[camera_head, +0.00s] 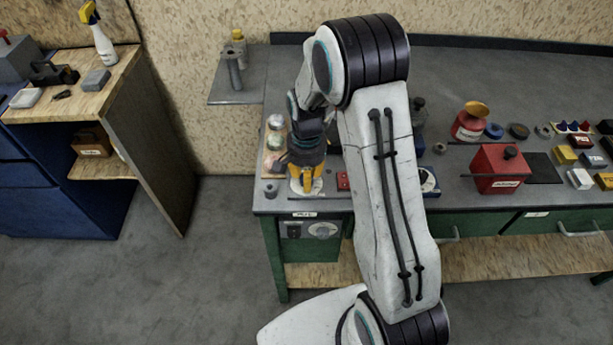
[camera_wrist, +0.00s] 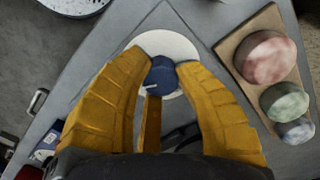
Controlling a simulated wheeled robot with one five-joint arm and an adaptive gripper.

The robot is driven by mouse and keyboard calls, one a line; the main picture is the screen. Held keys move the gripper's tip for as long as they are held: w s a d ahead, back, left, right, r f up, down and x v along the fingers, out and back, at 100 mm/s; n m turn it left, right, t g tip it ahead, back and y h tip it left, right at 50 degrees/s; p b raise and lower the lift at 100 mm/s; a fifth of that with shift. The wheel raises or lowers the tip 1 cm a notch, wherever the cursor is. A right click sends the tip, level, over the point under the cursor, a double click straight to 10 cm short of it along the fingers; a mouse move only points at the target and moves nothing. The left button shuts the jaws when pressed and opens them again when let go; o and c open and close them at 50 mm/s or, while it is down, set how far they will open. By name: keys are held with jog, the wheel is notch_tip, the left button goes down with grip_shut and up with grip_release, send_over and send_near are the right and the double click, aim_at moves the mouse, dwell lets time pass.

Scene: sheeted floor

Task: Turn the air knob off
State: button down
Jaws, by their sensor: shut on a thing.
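A blue knob (camera_wrist: 161,76), which I take to be the air knob, sits on a round white plate (camera_wrist: 165,42) on the bench top, seen in the wrist view. A short pale mark shows on the knob, toward the lower left in that view. My gripper (camera_wrist: 162,68), with yellow fingers, is shut on the knob, one finger on each side. In the head view my gripper (camera_head: 306,180) points down over the white plate at the bench's left front corner. There the fingers hide the knob.
A wooden board (camera_wrist: 228,47) with three coloured round pieces lies close beside the plate. A red box (camera_head: 497,170) and several small items stand further right on the bench (camera_head: 460,75). A panel with a dial (camera_head: 322,229) is on the bench front.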

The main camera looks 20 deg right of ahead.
jog(key=n+b, duration=0.2)
jog(key=n, duration=0.3)
jog(key=shift+f, duration=0.15)
jog(key=n+b, duration=0.2)
jog(key=n, duration=0.4)
jog(key=shift+n, duration=0.4)
jog(key=n+b, duration=0.1)
jog(key=n, duration=0.5)
jog(key=n+b, duration=0.1)
jog(key=n, duration=0.4)
jog(key=shift+s+n, duration=0.1)
jog(key=shift+n, duration=0.2)
jog(key=c, duration=0.9)
grip_release()
jog(key=shift+o, duration=0.2)
